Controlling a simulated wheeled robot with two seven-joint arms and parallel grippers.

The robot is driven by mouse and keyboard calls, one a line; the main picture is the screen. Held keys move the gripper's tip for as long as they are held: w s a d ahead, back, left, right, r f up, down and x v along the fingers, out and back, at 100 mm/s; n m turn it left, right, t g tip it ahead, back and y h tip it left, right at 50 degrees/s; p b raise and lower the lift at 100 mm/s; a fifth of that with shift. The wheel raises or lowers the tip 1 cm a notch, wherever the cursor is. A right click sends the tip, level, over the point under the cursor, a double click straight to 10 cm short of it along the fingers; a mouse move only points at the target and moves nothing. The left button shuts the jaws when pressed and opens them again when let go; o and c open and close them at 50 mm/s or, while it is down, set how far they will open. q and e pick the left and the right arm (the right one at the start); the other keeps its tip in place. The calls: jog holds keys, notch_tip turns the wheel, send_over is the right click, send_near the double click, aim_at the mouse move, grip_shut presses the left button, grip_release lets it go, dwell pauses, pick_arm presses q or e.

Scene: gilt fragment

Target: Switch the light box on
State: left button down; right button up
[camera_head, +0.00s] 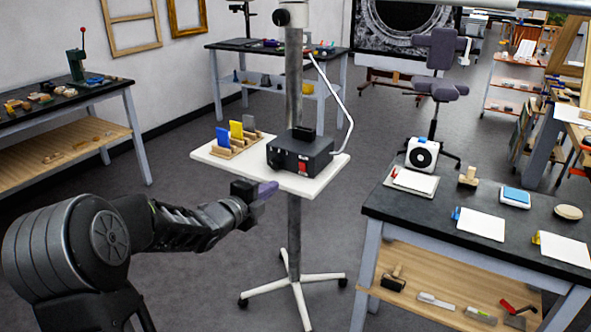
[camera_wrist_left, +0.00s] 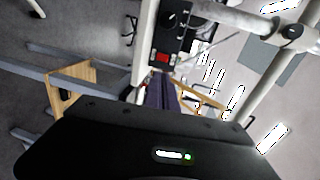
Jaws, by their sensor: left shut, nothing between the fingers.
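The light box (camera_head: 315,152) is a black box on a small white tray (camera_head: 325,180) fixed to a pole stand. Its front has a red switch (camera_head: 303,167) at the right and a dark round knob (camera_head: 276,160) at the left. In the left wrist view the light box (camera_wrist_left: 183,42) shows its red switch (camera_wrist_left: 162,58) just beyond the fingertips. The switch's setting cannot be told. My right gripper is out of view.
A rack with blue, yellow and grey plates (camera_head: 236,140) stands on the tray's left part. A dark-topped workbench (camera_head: 400,208) stands right. Floor left of the stand is clear.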

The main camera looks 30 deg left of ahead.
aim_at(302, 165)
pick_arm(q)
jog(key=w+p, duration=0.1)
jog(key=w, duration=0.7)
jog(key=w+p, duration=0.1)
jog(key=w, duration=0.3)
jog(key=shift+w+f+p, duration=0.35)
jog(key=shift+w+f, duration=0.05)
jog(key=shift+r, duration=0.15)
jog(key=shift+w+g+p, duration=0.3)
jog(key=shift+g+p, duration=0.2)
jog(key=shift+p, duration=0.7)
